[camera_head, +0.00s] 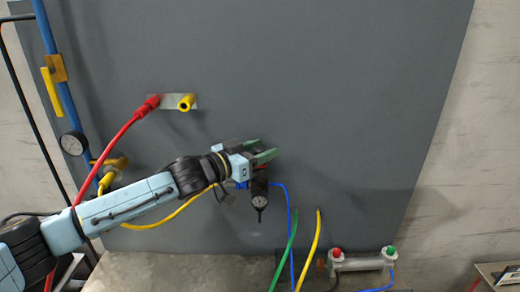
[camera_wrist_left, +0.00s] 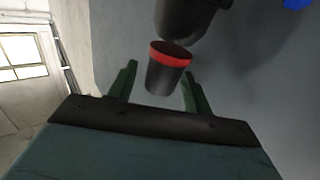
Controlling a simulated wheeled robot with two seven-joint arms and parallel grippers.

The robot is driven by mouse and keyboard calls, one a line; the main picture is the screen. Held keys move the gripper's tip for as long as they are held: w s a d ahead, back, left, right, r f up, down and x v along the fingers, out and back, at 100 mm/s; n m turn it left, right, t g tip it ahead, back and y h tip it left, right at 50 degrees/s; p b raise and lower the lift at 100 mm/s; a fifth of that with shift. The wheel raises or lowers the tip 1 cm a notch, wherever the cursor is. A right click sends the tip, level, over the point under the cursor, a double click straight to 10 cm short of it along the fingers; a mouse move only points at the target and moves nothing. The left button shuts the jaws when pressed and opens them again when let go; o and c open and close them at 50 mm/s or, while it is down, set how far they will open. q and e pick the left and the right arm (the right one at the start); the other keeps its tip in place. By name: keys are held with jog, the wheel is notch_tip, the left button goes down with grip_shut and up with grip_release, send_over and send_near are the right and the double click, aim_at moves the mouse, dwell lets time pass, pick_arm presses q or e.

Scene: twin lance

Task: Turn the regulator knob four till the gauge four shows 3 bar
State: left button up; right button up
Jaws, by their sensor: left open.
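My left gripper (camera_head: 263,149) is open in front of the grey panel, its green fingers pointing right, just above the small black regulator (camera_head: 260,186). In the left wrist view, the black knob with a red ring (camera_wrist_left: 166,77) sits between the two green fingers, with a gap visible on the left side; I cannot tell whether the right finger touches it. In the head view the gripper mostly hides the knob. A small round gauge (camera_head: 260,203) is on the regulator; its reading is too small to tell. My right gripper is not in view.
A larger gauge (camera_head: 73,143) and yellow valve handle (camera_head: 51,90) are on the blue pipe at left. A red hose (camera_head: 115,138) joins a plate above my arm. Blue, green and yellow (camera_head: 314,250) hoses rise below right. The panel's right side is clear.

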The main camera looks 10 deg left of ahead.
pick_arm(q)
jog(key=shift+c, duration=0.3)
jog(key=c, duration=0.9)
jog(key=shift+f, duration=0.1)
